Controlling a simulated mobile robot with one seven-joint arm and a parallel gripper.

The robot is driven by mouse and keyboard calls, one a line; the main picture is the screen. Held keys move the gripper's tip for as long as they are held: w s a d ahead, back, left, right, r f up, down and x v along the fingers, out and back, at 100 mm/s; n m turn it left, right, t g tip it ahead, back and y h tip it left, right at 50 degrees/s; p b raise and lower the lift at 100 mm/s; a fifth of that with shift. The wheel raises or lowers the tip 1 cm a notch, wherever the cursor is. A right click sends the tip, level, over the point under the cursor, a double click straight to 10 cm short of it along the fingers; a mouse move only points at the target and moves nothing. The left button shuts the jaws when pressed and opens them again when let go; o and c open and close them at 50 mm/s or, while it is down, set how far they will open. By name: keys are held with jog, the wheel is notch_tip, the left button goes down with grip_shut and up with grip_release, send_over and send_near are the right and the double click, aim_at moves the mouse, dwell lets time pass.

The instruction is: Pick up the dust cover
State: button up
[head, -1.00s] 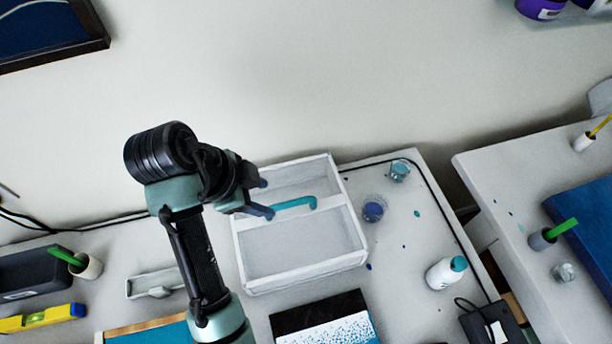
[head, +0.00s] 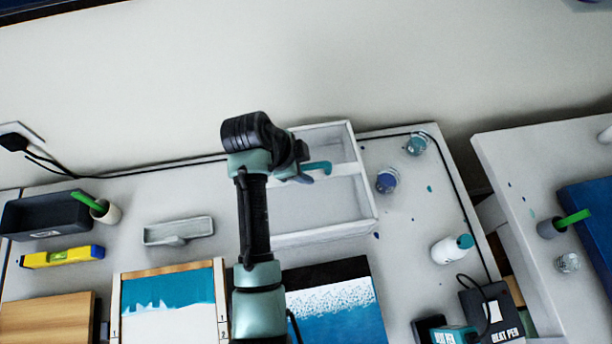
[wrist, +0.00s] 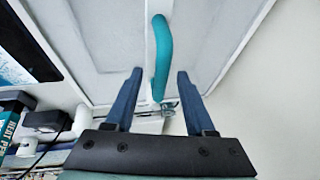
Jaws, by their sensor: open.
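The dust cover (head: 368,192) is a white-framed box with pale panels and a teal bar handle across its middle strip. It sits on the white table near the wall, partly hidden by my arm. The handle shows in the head view (head: 320,166) and large in the wrist view (wrist: 161,50). My gripper (head: 306,172) is at the left end of the handle in the head view. In the wrist view my gripper (wrist: 159,72) is open, with one dark blue finger on each side of the handle's near end. Gaps show between the fingers and the handle.
Cups of blue (head: 387,181) and teal (head: 416,144) liquid stand right of the cover. A blue-and-white painting (head: 335,305) lies in front. A grey tray (head: 178,231) and yellow level (head: 62,257) lie left.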

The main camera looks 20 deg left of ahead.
jog(key=shift+w+d+f, duration=0.15)
jog(key=shift+w+f, duration=0.15)
jog(key=shift+f, duration=0.35)
grip_shut()
jog(key=shift+r, duration=0.1)
dwell(0.9)
